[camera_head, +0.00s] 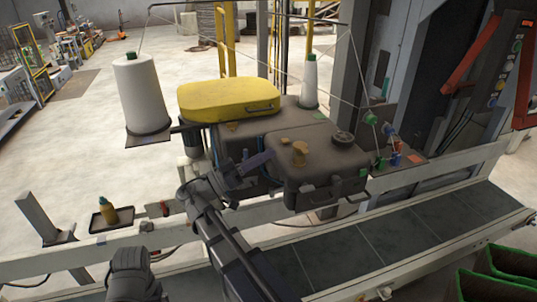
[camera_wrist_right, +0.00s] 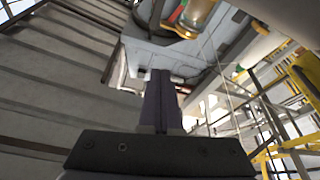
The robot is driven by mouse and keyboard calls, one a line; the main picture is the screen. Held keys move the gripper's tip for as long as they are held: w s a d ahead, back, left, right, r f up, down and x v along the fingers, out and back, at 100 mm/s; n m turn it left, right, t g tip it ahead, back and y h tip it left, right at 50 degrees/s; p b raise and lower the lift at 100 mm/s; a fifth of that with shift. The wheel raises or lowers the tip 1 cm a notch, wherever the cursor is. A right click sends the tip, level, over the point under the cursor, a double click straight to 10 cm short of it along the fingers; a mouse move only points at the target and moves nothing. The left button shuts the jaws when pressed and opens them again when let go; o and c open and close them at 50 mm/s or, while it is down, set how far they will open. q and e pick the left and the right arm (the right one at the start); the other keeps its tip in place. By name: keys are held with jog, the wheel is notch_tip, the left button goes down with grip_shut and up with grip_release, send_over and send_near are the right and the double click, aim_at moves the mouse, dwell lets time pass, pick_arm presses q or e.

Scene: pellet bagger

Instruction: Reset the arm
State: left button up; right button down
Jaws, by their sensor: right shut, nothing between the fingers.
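My right arm (camera_head: 232,240) reaches up from the bottom middle of the head view. Its right gripper (camera_head: 262,160) is in front of the brown sewing machine head (camera_head: 325,165), at its left side. I cannot tell from this view whether it touches the machine. In the right wrist view the two fingers of the right gripper (camera_wrist_right: 158,85) are together, with nothing between them. My left gripper is not in the head view.
A yellow cover (camera_head: 228,97) tops the machine. A white thread cone (camera_head: 140,92) stands left, a smaller cone (camera_head: 310,80) behind. A bottle (camera_head: 107,213) stands on a small tray (camera_head: 97,224). A conveyor (camera_head: 370,245) runs below.

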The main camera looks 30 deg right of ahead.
jog(key=s+a+f+n+t+y, duration=0.1)
jog(key=a+f+n+t+y, duration=0.1)
jog(key=a+f+n+y, duration=0.5)
jog(key=s+a+f+n+t+y, duration=0.1)
jog(key=f+n+t+y, duration=0.2)
jog(key=f, duration=0.9)
jog(key=s+a+f+n+y, duration=0.2)
jog(key=a+f+n+y, duration=0.1)
jog(key=a, duration=0.3)
jog(key=s+a+f+n+g+y, duration=0.1)
jog(key=s+a+f+n+y, duration=0.2)
jog(key=a, duration=0.4)
jog(key=s+a+f+n+g+y, duration=0.1)
jog(key=s+a+f+n+y, duration=0.1)
jog(key=a+f+n+y, duration=0.2)
jog(key=a, duration=0.3)
jog(key=shift+s+n, duration=0.3)
jog(key=shift+s, duration=0.1)
